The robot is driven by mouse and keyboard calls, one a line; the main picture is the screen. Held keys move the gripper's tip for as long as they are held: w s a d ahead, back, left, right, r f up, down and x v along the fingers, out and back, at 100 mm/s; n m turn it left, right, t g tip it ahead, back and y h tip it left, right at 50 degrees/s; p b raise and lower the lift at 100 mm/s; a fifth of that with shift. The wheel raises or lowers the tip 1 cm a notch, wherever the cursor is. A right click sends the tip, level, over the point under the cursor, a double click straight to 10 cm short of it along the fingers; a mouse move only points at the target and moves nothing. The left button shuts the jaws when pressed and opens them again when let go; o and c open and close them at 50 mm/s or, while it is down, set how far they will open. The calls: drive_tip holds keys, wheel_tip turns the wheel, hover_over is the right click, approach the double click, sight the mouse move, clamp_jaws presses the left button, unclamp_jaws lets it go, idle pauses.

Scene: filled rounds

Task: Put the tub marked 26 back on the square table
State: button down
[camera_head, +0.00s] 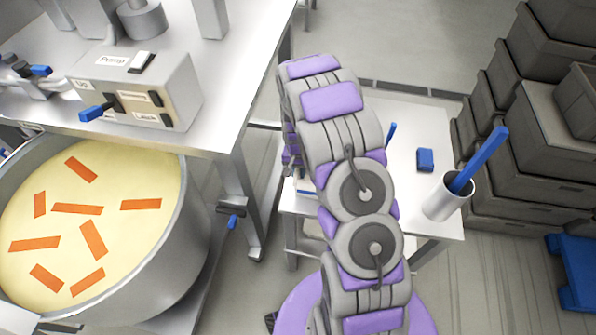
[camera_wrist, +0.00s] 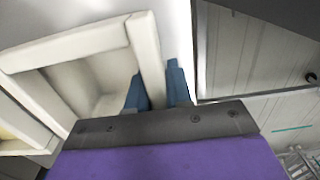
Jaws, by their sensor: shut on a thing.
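In the wrist view my gripper (camera_wrist: 157,82) has its two blue fingers on either side of one wall of a cream square tub (camera_wrist: 75,48), and it is shut on that wall. The tub looks empty inside, and no number shows on it from here. A pale surface (camera_wrist: 180,28) lies beyond the tub wall; I cannot tell whether the tub touches it. In the head view the white table (camera_head: 418,205) stands behind my arm. My arm hides the gripper and most of the tub area there.
On the white table are a blue block (camera_head: 425,160) and a white cup (camera_head: 443,200) with a blue stick. A steel bench (camera_head: 215,100) and a large vat (camera_head: 185,255) stand left. Dark stacked crates (camera_head: 540,150) stand right. Another cream container (camera_wrist: 22,135) shows in the wrist view.

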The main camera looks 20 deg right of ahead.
drive_tip(key=c, duration=1)
unclamp_jaws()
drive_tip(key=shift+a, duration=0.1)
drive_tip(key=shift+c, duration=0.2)
drive_tip(key=shift+r, duration=0.15)
drive_tip(key=shift+r, duration=0.25)
wheel_tip(320, 180, up, 12)
drive_tip(key=shift+s+p, duration=0.1)
drive_tip(key=shift+p, duration=0.7)
drive_tip(key=s+a+r+n+g, duration=0.15)
drive_tip(key=s+a+r, duration=0.25)
drive_tip(key=s+r, duration=0.55)
drive_tip(key=s+a+r+n+t, duration=0.1)
drive_tip(key=s+a+r+n, duration=0.15)
drive_tip(key=s+r, duration=0.65)
drive_tip(key=s+a+r+n+g, duration=0.1)
drive_tip(key=s+a+r+n, duration=0.1)
drive_tip(key=s, duration=1.5)
drive_tip(key=shift+a+n, duration=0.4)
drive_tip(key=shift+a, duration=0.05)
